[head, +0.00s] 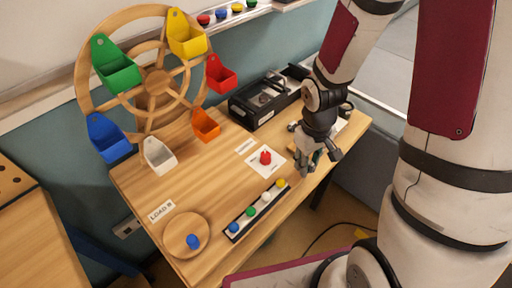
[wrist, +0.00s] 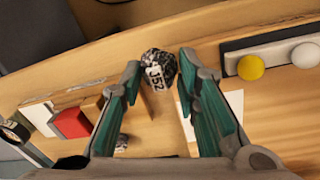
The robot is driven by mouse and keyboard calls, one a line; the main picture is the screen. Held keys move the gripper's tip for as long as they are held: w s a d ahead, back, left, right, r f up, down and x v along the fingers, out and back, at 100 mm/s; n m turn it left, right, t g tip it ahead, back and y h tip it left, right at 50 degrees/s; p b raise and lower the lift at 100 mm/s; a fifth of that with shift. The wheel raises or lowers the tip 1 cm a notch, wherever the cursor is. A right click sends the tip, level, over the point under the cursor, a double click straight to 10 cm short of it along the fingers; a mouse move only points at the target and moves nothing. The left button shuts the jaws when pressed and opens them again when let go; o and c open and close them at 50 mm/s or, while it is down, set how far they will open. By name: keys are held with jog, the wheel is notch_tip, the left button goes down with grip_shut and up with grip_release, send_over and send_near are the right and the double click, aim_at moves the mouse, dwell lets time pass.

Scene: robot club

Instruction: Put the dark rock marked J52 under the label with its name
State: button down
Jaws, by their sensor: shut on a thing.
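The dark speckled rock (wrist: 157,68) with a white J52 tag is between my gripper's fingertips in the wrist view. My gripper (wrist: 160,64) is shut on it, with the tag facing the camera. In the head view my gripper (head: 308,168) hangs over the right front part of the wooden table, and the rock cannot be made out there. A second dark speckled thing (wrist: 122,143) shows partly between the fingers, lower in the wrist view. A white card (wrist: 37,117) lies at the left of the wrist view; no name can be read on it.
A strip of colored balls (head: 258,208) lies left of my gripper. A red button (head: 265,158) on a white card is nearby. A black device (head: 265,98) stands at the back. A wooden wheel with colored bins (head: 155,82) and a round wooden plate (head: 176,224) are farther left.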

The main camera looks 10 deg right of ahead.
send_over(278, 143)
jog(key=shift+a+f, duration=0.1)
jog(key=shift+f, duration=2.45)
jog(key=c, duration=1.7)
grip_release()
jog(key=shift+f+b, duration=0.15)
jog(key=shift+b, duration=0.15)
jog(key=o, duration=0.5)
